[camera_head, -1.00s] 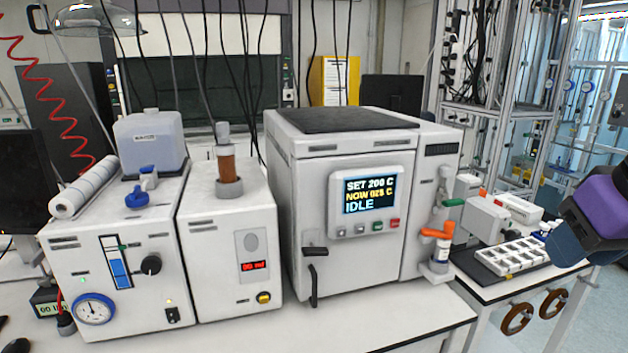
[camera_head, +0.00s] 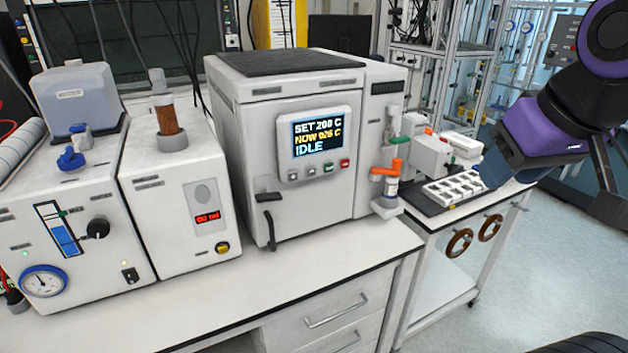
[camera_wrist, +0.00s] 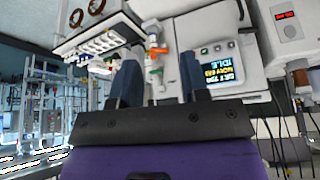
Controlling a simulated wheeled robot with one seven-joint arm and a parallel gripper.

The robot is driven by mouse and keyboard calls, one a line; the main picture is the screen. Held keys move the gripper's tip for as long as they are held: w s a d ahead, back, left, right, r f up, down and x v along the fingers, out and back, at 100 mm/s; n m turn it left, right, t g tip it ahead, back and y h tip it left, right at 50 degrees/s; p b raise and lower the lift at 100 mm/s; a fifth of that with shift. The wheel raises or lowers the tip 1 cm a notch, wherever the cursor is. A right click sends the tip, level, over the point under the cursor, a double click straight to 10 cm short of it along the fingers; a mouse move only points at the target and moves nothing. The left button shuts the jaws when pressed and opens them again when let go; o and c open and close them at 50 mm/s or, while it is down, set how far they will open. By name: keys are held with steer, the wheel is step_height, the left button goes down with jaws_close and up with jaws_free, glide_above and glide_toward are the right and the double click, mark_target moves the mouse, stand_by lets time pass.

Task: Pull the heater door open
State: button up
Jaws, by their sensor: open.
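The heater (camera_head: 330,205) is a white box with a dark top and a display reading SET 200 C, NOW 025 C, IDLE. Its front door is shut. The door's black handle (camera_head: 269,215) is at the lower left of the front.
A white unit with a red readout (camera_head: 180,200) and a unit with a gauge (camera_head: 75,225) stand left of the heater. An orange-handled valve (camera_head: 391,168) stands at its right. A white rack (camera_head: 455,187) lies on the side bench. The bench front (camera_head: 300,262) is clear.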

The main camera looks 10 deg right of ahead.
steer(key=w+a+f+n+t+y, duration=0.15)
steer(key=w+a+f, duration=0.25)
steer(key=w, duration=0.5)
steer(key=w+a+f+n+t, duration=0.15)
steer(key=w+a+f, duration=0.25)
steer(key=w, duration=0.5)
steer(key=w+a+f+n+t+y, duration=0.1)
steer(key=w+a+f+t, duration=0.3)
steer(key=w, duration=0.5)
steer(key=n+t+y, duration=0.2)
steer(key=y, duration=0.3)
glide_toward(273, 230)
steer(key=w+d+r, duration=0.2)
steer(key=w+r, duration=0.2)
steer(key=s+a+f+t, duration=0.2)
steer(key=s+f, duration=0.2)
steer(key=f, duration=0.2)
steer(key=shift+m+y, duration=0.3)
steer(key=shift+y, duration=0.05)
steer(key=x, duration=1)
steer(key=shift+w+a+r, duration=0.1)
steer(key=shift+w+a, duration=0.15)
steer(key=shift+w, duration=0.05)
jaws_close()
